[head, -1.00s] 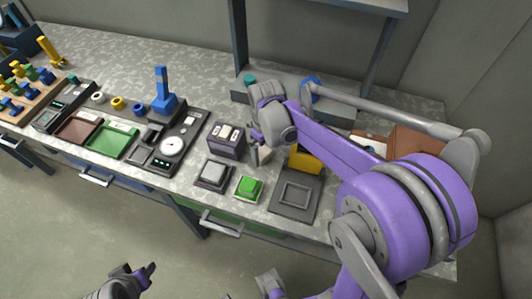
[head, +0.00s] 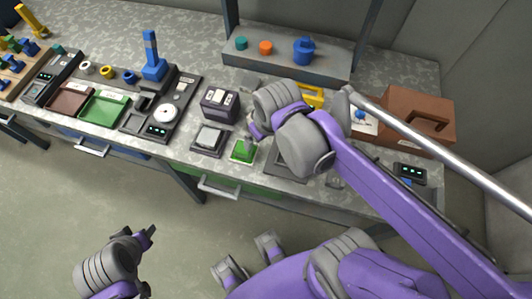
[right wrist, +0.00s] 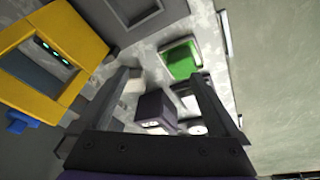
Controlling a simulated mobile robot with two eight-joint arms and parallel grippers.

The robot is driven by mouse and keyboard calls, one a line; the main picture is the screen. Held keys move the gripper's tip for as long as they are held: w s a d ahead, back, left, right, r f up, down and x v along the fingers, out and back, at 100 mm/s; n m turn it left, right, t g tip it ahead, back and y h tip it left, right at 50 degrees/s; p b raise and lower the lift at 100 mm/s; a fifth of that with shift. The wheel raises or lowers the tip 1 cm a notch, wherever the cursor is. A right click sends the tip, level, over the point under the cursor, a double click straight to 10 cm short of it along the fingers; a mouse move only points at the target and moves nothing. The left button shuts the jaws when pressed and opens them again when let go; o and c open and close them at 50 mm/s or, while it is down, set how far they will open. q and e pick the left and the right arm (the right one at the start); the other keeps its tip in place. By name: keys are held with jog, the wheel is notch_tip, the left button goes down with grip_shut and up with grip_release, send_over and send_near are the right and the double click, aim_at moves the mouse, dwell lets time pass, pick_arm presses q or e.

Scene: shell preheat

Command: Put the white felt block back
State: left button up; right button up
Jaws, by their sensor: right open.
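A dark purple holder (head: 220,106) with pale pieces in its top stands behind the grey square pad (head: 209,139); I cannot tell which piece is felt. My right gripper (head: 252,134) hangs over the bench by the green pad (head: 241,152), partly hidden by its own wrist. In the right wrist view its fingers (right wrist: 158,80) are apart, with the holder (right wrist: 155,111) showing beyond them. A small pale block (right wrist: 133,85) shows beside the left finger and appears outside the grip. My left gripper (head: 148,240) is low in front of the bench, its jaws unclear.
A yellow frame device (right wrist: 52,50) is close to the right gripper. A grey shelf block (head: 285,62) with coloured knobs stands behind, and a brown case (head: 415,115) is at right. A console with a blue lever (head: 152,60) and trays lie left. The floor in front is clear.

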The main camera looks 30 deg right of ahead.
jog(key=s+f, duration=0.1)
jog(key=s+a+f+t, duration=0.1)
jog(key=s, duration=0.1)
jog(key=s+a+f+m+t, duration=0.1)
jog(key=s+f, duration=0.1)
jog(key=shift+s, duration=0.1)
